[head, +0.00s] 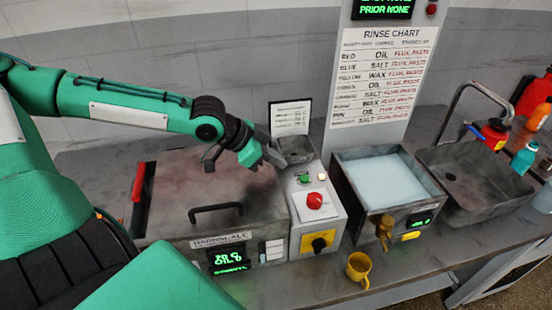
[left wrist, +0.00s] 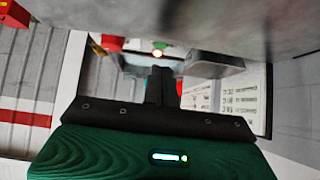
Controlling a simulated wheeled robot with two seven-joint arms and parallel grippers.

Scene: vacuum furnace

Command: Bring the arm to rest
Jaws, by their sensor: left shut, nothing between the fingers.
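My left arm (head: 130,100) is green with dark joints. It reaches in from the left, over the grey lidded furnace box. My left gripper (head: 275,158) hangs above the right rear of that box, beside a small grey open bin (head: 295,150). In the left wrist view, the dark fingers (left wrist: 160,85) are together with nothing between them. My right gripper is in neither view.
The furnace box (head: 240,185) has a black lid handle and a red side lever (head: 138,182). To its right are a control box with a red button (head: 315,200), a liquid-filled tank (head: 390,178), a yellow cup (head: 358,268), a sink (head: 465,180) and bottles (head: 524,157).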

